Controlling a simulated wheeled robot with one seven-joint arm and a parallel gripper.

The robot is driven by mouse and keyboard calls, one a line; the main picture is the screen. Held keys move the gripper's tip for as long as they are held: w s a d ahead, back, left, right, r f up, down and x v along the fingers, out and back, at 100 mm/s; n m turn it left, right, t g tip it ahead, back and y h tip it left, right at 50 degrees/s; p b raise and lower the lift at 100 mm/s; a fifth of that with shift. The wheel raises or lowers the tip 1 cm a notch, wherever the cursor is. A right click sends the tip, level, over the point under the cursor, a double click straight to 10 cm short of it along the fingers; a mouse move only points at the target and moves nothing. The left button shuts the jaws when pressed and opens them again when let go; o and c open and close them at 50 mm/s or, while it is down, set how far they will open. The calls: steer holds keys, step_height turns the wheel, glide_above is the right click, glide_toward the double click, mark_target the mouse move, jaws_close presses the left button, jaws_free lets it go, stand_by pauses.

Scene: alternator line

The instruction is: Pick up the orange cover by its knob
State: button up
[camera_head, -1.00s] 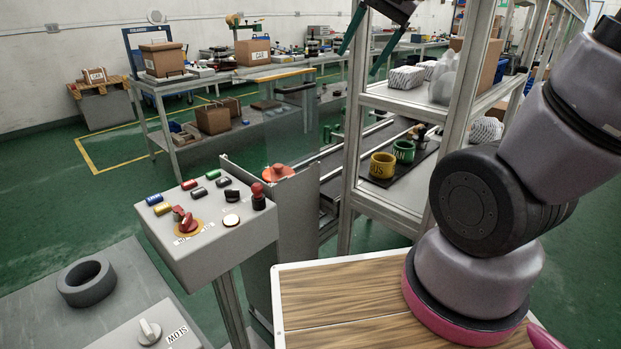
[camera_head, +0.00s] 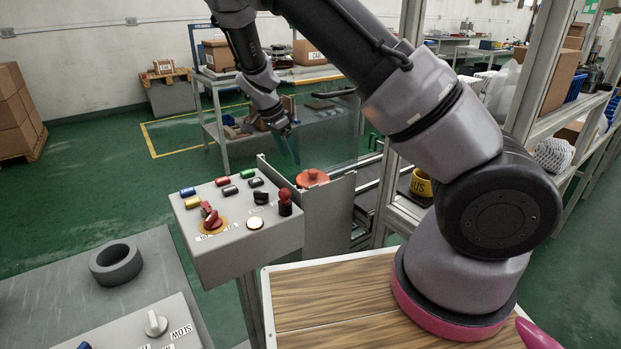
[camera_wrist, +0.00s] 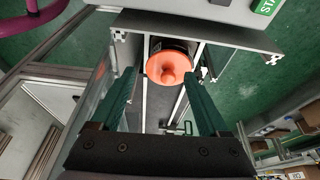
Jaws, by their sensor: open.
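The orange cover (camera_head: 312,177) is a round disc behind the button console, between grey metal plates. My gripper (camera_head: 291,150) is above and to the left of the cover in the head view, pointing down. In the wrist view my gripper's two green fingers (camera_wrist: 160,88) are spread wide and empty, with the cover ahead, between and beyond their tips. Nothing touches the knob.
Grey plates (camera_head: 330,214) flank the cover. The button console (camera_head: 240,222) stands in front of it, with a red lever and several buttons. A shelf post (camera_head: 392,200) and a yellow cup (camera_head: 421,183) are to the right. A conveyor (camera_wrist: 149,100) runs below.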

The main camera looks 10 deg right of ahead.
steer(key=w+d+f, duration=0.2)
steer(key=f, duration=0.1)
steer(key=w+d+f+t+h, duration=0.1)
steer(key=w+d+f, duration=0.1)
steer(key=d+f, duration=0.1)
steer(key=w+d+f+h, duration=0.1)
steer(key=w+d+f, duration=0.1)
steer(key=d+f, duration=0.1)
steer(key=shift+f, duration=0.6)
jaws_close()
